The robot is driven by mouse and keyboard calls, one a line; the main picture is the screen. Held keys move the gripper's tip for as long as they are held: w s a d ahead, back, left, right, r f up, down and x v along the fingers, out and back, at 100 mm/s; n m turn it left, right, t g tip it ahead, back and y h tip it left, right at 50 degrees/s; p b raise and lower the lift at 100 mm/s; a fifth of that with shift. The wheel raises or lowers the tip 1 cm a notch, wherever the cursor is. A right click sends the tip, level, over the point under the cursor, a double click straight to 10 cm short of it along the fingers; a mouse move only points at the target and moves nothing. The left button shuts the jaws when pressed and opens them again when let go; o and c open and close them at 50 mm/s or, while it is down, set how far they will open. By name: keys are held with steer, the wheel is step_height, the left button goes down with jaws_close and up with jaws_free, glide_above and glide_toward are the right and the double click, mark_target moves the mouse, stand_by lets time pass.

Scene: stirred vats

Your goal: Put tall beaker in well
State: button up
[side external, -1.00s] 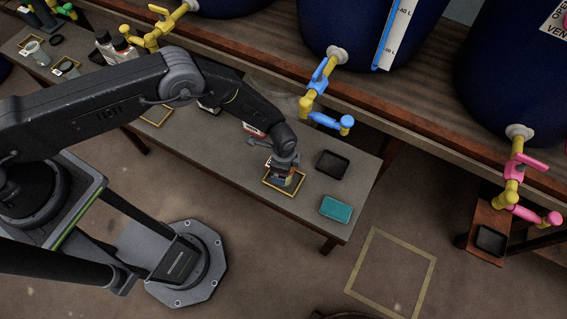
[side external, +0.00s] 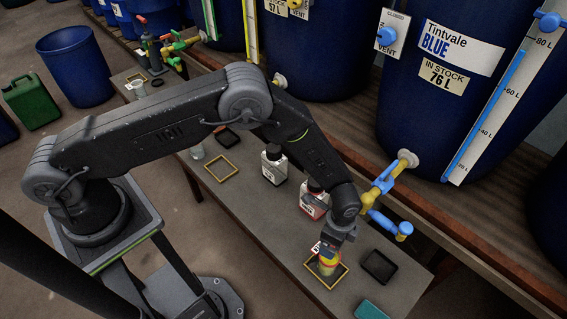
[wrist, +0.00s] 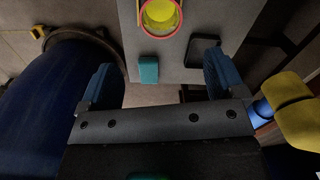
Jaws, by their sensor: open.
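A vessel with a red rim and yellow inside (wrist: 160,14) shows at the top of the wrist view. In the side view, its red and yellow body (side external: 327,262) stands at a yellow-outlined square (side external: 338,284) on the bench, partly hidden by my gripper. I cannot tell whether it is the tall beaker. My gripper (wrist: 158,72) is open, with nothing between its blue fingers; the vessel is beyond them. A pale clear beaker (side external: 197,151) stands further left on the bench. I cannot tell which place is the well.
A black tray (side external: 379,266) and a teal block (side external: 370,310) lie right of the vessel. A red-labelled bottle (side external: 313,200) and a white-labelled bottle (side external: 273,165) stand behind. A blue tap (side external: 385,222) juts over the bench from a blue vat (side external: 430,110). Another yellow-outlined square (side external: 221,168) is empty.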

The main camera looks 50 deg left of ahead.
steer(key=a+r+n+t, duration=0.1)
steer(key=a+r+n, duration=0.35)
steer(key=r, duration=1.05)
steer(key=a+r+n+t, duration=0.1)
steer(key=a+r+n, duration=0.1)
steer(key=a+r, duration=0.95)
steer(key=s+a+r+n+t, duration=0.1)
steer(key=s+a+r+n, duration=0.1)
steer(key=s+r, duration=0.4)
steer(key=s+a+r+n+t, duration=0.1)
steer(key=s+a+r+n, duration=0.15)
steer(key=r, duration=0.55)
steer(key=s+a+r+n+t, duration=0.1)
steer(key=s+a+n, duration=0.2)
steer(key=s, duration=0.8)
steer(key=shift+s+a+r+n, duration=0.25)
steer(key=shift+a+r+n, duration=0.1)
steer(key=shift+n, duration=0.15)
